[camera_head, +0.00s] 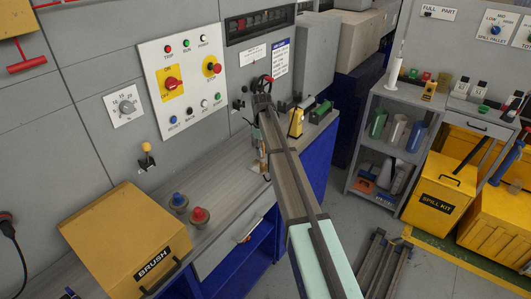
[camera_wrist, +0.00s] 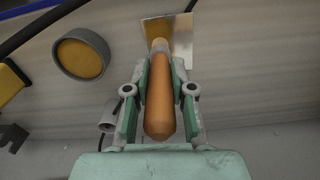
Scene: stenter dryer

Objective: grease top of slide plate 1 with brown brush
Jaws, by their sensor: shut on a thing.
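The handle's rounded end points toward the camera. I cannot make out slide plate 1 for certain.
A round grey tin with ochre contents (camera_wrist: 82,58) is left of the brush. In the head view a yellow BRUSH box (camera_head: 125,240) and blue- and red-topped pots (camera_head: 199,215) stand on the bench (camera_head: 225,195). A control panel (camera_head: 183,80) is on the wall behind.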

